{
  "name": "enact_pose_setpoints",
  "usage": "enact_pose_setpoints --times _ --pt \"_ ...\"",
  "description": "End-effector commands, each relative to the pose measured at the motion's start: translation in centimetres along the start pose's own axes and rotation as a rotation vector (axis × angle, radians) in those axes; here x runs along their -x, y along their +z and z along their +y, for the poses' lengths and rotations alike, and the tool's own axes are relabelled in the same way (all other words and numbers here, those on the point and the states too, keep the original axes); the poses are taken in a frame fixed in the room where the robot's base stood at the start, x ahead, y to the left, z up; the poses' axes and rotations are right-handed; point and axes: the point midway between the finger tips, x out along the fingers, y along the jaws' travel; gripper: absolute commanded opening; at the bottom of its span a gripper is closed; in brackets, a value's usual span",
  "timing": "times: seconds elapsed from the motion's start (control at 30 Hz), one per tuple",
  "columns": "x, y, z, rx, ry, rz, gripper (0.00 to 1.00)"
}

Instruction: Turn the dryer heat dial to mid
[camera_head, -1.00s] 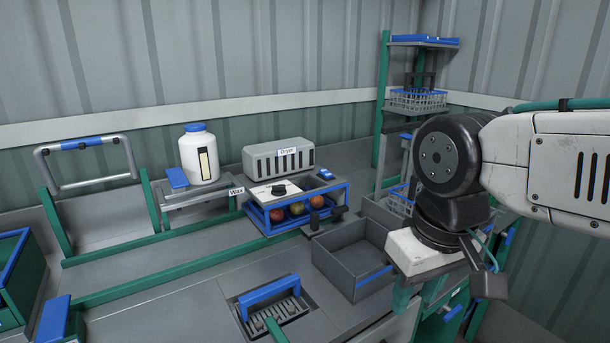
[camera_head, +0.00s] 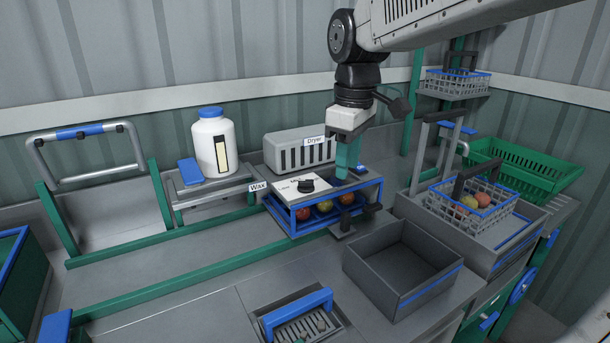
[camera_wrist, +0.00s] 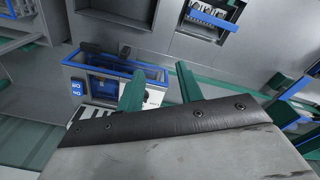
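The dryer heat dial (camera_head: 306,185) is a black knob on a white panel on top of the blue-framed dryer unit (camera_head: 330,215). The panel's markings are too small to read, so I cannot tell its setting. My gripper (camera_head: 347,157) points down above the right part of the unit, to the right of the dial and apart from it. In the wrist view its two green fingers (camera_wrist: 160,87) are spread with nothing held between them. Part of the white panel (camera_wrist: 156,96) shows between them, and the left finger partly covers it.
The grey slotted dryer housing (camera_head: 298,155) stands behind the dial. A white wax bottle (camera_head: 213,145) is to the left. An open grey bin (camera_head: 400,297) stands at front right, with a wire basket (camera_head: 480,222) of produce beyond it. Bare counter (camera_head: 190,300) lies at front left.

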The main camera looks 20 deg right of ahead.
Motion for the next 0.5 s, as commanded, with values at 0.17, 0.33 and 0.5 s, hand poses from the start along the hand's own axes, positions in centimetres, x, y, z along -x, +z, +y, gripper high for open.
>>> enact_pose_setpoints --times 0.17,0.33,0.5 --pt "-1.5 -7.2 4.7 0.248 -0.021 -0.02 0.36" --pt "-3.5 -12.1 7.7 0.434 -0.036 -0.028 0.36" --pt "-4.8 -14.5 9.1 0.533 -0.042 -0.03 0.36"
